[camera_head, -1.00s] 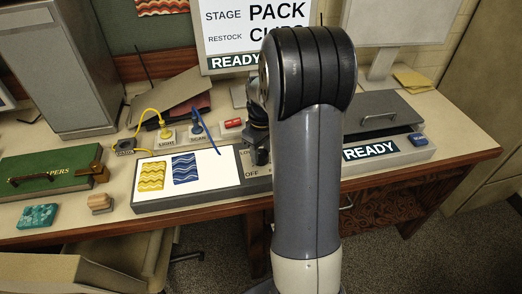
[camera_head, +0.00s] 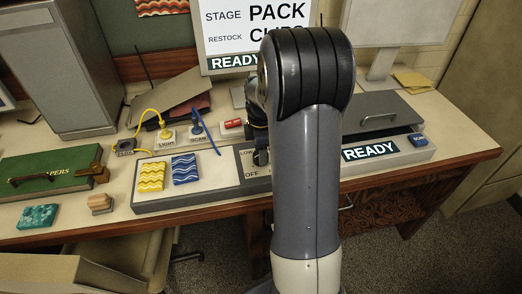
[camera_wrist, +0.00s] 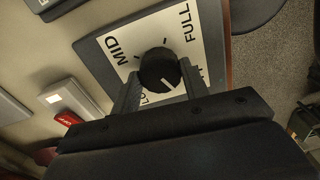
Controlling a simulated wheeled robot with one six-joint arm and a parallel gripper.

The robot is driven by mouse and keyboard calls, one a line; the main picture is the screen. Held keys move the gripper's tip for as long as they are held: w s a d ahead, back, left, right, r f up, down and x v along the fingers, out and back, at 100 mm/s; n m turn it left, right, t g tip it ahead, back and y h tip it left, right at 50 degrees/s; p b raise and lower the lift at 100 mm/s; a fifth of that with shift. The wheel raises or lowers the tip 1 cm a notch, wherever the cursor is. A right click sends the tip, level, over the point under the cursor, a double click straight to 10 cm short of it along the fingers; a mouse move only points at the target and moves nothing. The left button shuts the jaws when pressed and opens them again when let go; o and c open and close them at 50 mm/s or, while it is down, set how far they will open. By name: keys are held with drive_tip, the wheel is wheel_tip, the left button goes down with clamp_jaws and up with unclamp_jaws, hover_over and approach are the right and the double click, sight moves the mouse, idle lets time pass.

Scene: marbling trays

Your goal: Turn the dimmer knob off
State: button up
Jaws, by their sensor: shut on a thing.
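The dimmer knob (camera_wrist: 158,68) is round and black, on a white dial plate (camera_wrist: 118,50) marked LOW, MID and FULL, with OFF partly hidden. My gripper (camera_wrist: 159,72) is shut on the knob, one finger on each side. The knob's white pointer line faces the lower right in the wrist view, toward the side with the OFF lettering.
Yellow and blue cables run to the LIGHT and SCAN sockets behind the panel. A red switch (camera_wrist: 68,118) sits near the dial.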

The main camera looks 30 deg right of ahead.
drive_tip(key=shift+n, duration=0.6)
drive_tip(key=o, duration=1)
drive_tip(key=shift+c, duration=0.2)
drive_tip(key=shift+r, duration=0.1)
wheel_tip(320, 180, up, 11)
drive_tip(key=shift+w+f, duration=0.1)
drive_tip(key=shift+f, duration=0.1)
